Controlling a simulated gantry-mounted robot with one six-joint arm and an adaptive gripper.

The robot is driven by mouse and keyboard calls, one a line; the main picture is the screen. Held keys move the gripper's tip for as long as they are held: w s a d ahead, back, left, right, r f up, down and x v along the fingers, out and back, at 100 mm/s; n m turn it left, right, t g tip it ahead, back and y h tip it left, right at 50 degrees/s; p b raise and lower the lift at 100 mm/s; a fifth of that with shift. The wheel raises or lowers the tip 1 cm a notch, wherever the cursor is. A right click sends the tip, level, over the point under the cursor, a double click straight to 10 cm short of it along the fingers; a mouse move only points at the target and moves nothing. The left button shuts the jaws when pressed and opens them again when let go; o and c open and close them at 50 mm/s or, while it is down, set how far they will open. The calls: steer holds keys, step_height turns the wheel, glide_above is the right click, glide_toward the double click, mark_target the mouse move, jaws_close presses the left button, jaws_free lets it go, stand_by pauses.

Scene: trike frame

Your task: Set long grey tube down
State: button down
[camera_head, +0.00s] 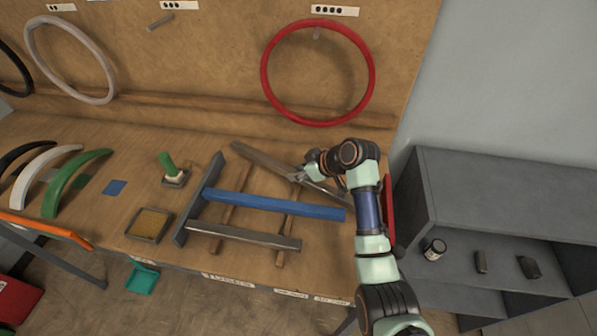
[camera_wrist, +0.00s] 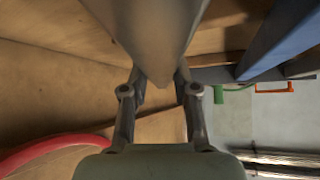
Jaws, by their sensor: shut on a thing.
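The long grey tube (camera_head: 262,160) slants from the back of the workbench toward the right, beyond the blue tube. My gripper (camera_head: 298,176) is shut on it near its middle. In the wrist view the grey tube (camera_wrist: 150,35) runs between the two fingers of my gripper (camera_wrist: 158,82), with its near part large at the top. Part of the tube is hidden behind my wrist in the head view. I cannot tell whether it touches the wooden strips below or hangs just above them.
A blue tube (camera_head: 270,203), a shorter grey tube (camera_head: 243,237) and a dark grey crosspiece (camera_head: 199,199) lie around wooden strips (camera_head: 281,246). A green-handled tool (camera_head: 172,169) and a tray (camera_head: 150,225) stand left. A red hoop (camera_head: 265,72) hangs behind. A grey shelf (camera_head: 500,190) stands right.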

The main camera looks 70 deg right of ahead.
steer(key=shift+f+b, duration=0.35)
steer(key=shift+f, duration=0.1)
steer(key=c, duration=1)
jaws_free()
steer(key=shift+o, duration=1)
steer(key=shift+f, duration=0.1)
steer(key=v, duration=1.2)
